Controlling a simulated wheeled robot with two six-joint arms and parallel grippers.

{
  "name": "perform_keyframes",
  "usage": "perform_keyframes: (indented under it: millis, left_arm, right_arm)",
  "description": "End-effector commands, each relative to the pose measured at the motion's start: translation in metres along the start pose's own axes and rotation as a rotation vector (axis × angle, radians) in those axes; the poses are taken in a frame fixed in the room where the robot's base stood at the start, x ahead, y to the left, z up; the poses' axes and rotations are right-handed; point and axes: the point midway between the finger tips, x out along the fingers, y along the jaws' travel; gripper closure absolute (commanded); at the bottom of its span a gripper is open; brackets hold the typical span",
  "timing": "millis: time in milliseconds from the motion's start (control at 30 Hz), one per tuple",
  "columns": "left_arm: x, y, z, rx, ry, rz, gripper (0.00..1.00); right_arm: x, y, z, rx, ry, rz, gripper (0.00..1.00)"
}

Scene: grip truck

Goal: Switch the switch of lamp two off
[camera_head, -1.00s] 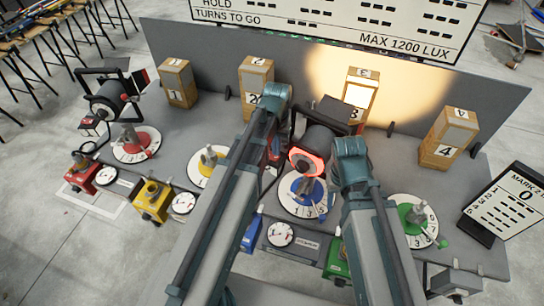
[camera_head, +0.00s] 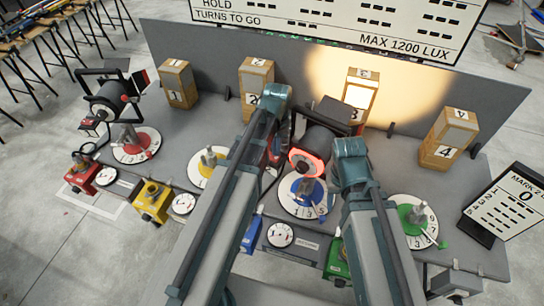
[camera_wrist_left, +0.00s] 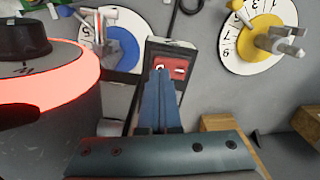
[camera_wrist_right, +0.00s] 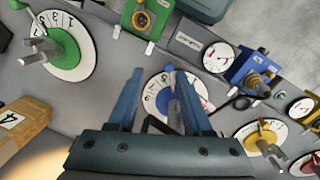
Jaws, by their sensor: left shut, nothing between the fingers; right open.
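A black lamp (camera_head: 316,140) with a glowing red ring stands at the middle of the bench, behind the blue dial, and I take it as lamp two. Its red ring (camera_wrist_left: 55,82) fills the left of the left wrist view. Beside it is a box with a red rocker switch (camera_wrist_left: 172,66). My left gripper (camera_wrist_left: 160,82) is shut and empty, its tips over the switch; I cannot tell if they touch it. In the head view my arms hide the tips.
A bright light patch (camera_head: 390,80) falls on the back panel around the box marked 3 (camera_head: 360,92). A second lamp (camera_head: 108,100) stands at the left. Red (camera_head: 136,145), yellow and green (camera_head: 413,216) dials line the bench. A score sign (camera_head: 508,205) stands at right.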

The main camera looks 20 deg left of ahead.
Motion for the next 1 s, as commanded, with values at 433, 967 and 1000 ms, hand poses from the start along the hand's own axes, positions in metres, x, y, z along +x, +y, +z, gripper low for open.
perform_keyframes:
  millis: [433, 967, 1000]
  left_arm:
    - [0.0000, 0.0000, 0.0000, 0.000, 0.000, 0.000, 1.00]
    - [0.0048, 0.0000, 0.0000, 0.000, 0.000, 0.000, 1.00]
    - [0.0054, 0.0000, 0.0000, 0.000, 0.000, 0.000, 1.00]
  right_arm:
    - [0.0000, 0.0000, 0.0000, 0.000, 0.000, 0.000, 0.50]
    - [0.0047, -0.0005, -0.0003, 0.000, 0.000, 0.000, 0.50]
    - [0.0053, -0.0005, -0.0003, 0.000, 0.000, 0.000, 0.50]
